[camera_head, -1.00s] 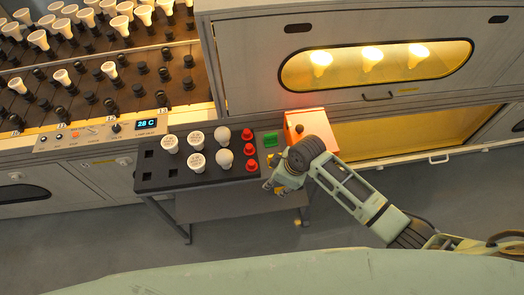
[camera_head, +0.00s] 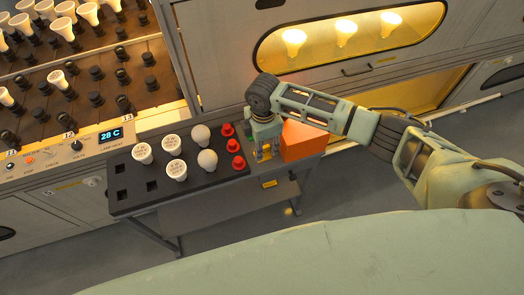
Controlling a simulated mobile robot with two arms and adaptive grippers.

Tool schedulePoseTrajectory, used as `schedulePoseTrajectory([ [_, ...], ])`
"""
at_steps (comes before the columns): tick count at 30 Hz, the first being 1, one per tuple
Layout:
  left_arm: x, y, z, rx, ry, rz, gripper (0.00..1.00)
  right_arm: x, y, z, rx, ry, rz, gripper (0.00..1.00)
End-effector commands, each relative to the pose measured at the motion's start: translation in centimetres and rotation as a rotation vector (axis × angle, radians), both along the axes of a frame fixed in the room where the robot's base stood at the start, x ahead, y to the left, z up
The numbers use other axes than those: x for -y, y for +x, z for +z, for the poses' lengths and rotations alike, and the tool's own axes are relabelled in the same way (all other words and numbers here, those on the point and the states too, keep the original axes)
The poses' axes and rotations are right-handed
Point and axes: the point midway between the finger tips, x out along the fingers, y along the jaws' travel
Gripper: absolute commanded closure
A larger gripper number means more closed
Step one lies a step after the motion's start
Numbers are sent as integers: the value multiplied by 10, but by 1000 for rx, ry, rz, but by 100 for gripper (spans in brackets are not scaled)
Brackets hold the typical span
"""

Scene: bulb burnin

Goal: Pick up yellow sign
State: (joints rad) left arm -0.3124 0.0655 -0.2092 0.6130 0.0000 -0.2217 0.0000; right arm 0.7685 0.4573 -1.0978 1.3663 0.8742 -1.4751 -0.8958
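My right gripper (camera_head: 267,155) points down over the right end of the dark tray (camera_head: 232,168), between the red caps (camera_head: 238,162) and the orange box (camera_head: 302,141). Its two fingers stand apart, with no object clearly seen between them. A small yellow label (camera_head: 269,184) shows on the tray's front side, just below the gripper; I cannot tell whether it is the yellow sign. The green panel seen earlier on the tray is now hidden behind the gripper. My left gripper is not in view.
White bulbs (camera_head: 174,144) stand in the tray, left of the red caps. Behind is a cabinet with a lit window (camera_head: 345,37). At the left are a rack of bulbs (camera_head: 60,79) and a control panel with a display (camera_head: 110,134). Grey floor lies in front.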

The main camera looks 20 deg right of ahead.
Motion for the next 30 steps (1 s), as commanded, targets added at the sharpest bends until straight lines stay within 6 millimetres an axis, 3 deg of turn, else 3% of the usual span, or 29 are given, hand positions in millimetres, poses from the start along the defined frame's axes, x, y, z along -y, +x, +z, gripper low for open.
schedulePoseTrajectory([
  [6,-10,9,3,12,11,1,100,-1,0,-25,0,0,-1,68],
  [14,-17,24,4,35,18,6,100,-2,0,-27,2,1,0,69],
  [24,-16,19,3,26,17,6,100,-1,0,-27,2,1,-1,99],
  [30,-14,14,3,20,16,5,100,-1,0,-27,2,1,-1,100],
])
